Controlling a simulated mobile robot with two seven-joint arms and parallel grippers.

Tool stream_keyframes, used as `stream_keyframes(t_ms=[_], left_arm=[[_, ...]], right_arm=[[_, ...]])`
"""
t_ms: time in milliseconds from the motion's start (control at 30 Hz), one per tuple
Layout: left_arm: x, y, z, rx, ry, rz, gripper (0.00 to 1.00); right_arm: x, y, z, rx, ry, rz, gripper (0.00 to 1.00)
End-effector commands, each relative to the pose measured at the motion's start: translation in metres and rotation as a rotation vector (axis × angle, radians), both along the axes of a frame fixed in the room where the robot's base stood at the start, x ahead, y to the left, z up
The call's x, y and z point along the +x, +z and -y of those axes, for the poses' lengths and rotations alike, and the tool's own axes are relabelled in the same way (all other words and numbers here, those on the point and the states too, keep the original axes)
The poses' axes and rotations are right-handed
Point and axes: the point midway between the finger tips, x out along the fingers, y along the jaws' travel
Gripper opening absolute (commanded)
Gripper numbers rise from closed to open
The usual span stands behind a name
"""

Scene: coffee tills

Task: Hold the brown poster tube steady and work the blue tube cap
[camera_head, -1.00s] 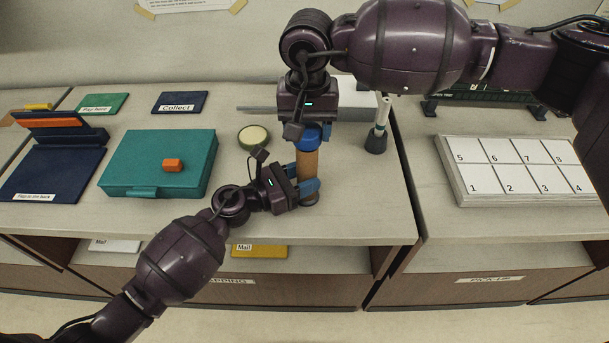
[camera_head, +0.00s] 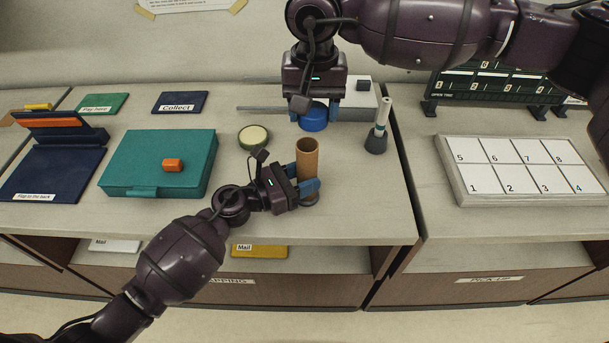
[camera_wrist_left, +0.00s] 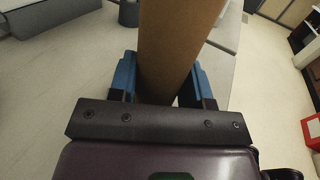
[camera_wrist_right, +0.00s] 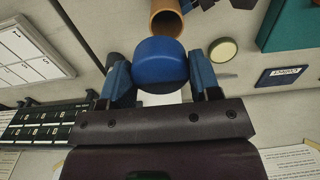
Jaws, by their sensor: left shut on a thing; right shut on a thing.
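The brown poster tube (camera_head: 307,156) stands upright on the counter in the head view, its top end open. My left gripper (camera_head: 308,190) is shut around the tube's lower part; the tube also fills the space between the fingers in the left wrist view (camera_wrist_left: 172,45). The blue tube cap (camera_head: 313,118) is held by my right gripper (camera_head: 316,110), apart from the tube, above and behind its mouth. In the right wrist view, the cap (camera_wrist_right: 160,62) sits between the two fingers and the tube's open mouth (camera_wrist_right: 166,18) shows beyond it.
A round green-rimmed tin (camera_head: 254,136) is behind the tube. A pen stand (camera_head: 376,143) is right of it. A numbered white board (camera_head: 520,170) lies far right. Counter between tube and pen stand is clear.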

Motion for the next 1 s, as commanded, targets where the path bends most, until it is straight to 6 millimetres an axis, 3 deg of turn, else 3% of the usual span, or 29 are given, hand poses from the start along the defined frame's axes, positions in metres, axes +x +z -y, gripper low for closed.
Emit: stream_keyframes(t_ms=[600, 1000], left_arm=[[0.0, 0.0, 0.0, 0.001, 0.0, 0.0, 0.07], [0.0, 0.0, 0.0, 0.0, 0.0, 0.0, 0.07]], right_arm=[[0.022, 0.043, 0.036, 0.001, -0.001, 0.0, 0.29], [0.025, 0.049, 0.042, 0.0, 0.001, 0.0, 0.29]])
